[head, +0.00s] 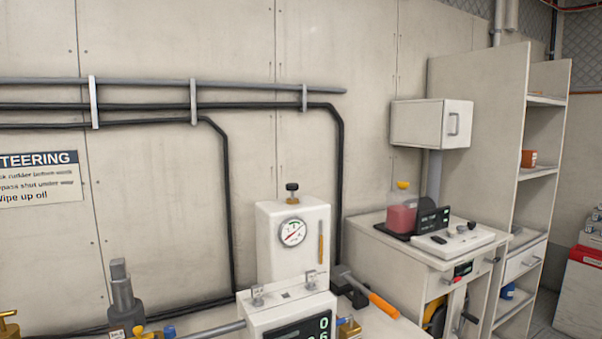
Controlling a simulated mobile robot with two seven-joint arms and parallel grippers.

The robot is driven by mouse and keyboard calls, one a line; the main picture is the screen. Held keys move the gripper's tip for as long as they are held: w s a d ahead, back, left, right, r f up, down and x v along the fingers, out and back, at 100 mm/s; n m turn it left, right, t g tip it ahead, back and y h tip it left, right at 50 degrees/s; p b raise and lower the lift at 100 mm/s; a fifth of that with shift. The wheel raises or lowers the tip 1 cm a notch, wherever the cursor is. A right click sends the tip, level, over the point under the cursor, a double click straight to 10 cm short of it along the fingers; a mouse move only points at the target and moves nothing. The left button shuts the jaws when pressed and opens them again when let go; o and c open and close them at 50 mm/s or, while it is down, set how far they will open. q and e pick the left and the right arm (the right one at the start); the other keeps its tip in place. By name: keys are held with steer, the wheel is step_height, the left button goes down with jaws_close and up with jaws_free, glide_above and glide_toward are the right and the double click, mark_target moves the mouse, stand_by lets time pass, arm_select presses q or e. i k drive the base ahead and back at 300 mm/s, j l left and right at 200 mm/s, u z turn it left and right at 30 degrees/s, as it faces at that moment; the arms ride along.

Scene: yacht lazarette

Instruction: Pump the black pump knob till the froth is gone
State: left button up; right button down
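A white box-shaped tank (272,262) stands at the lower middle, with a round dial gauge (292,232) on its front. A black knob (292,187) on a brass neck sits upright on top of the tank. A narrow amber strip (321,242) runs up the tank's front; I cannot make out froth in it. At the right, a clear container with red liquid (402,218) and a yellow top stands on a black base. Its upper part is paler, and I cannot tell whether that is froth. Neither of my grippers is in view.
A white unit with a digital display (300,329) is in front of the tank. An orange-handled hammer (372,300) lies to its right. A grey cylinder fitting (122,295) stands at the lower left. A cabinet (385,250) and shelves (540,172) fill the right.

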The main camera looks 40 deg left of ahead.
mark_target(292, 187)
steer(key=i+l+u, duration=0.1)
steer(key=i+u, duration=0.25)
steer(key=u, duration=0.15)
steer(key=i+l+u, duration=0.25)
steer(key=u, duration=0.2)
steer(key=i+l+u, duration=0.35)
steer(key=u, duration=0.15)
steer(key=i+l+u, duration=0.25)
steer(key=l+u, duration=0.25)
steer(key=i+l+u, duration=0.15)
steer(key=l+u, duration=0.3)
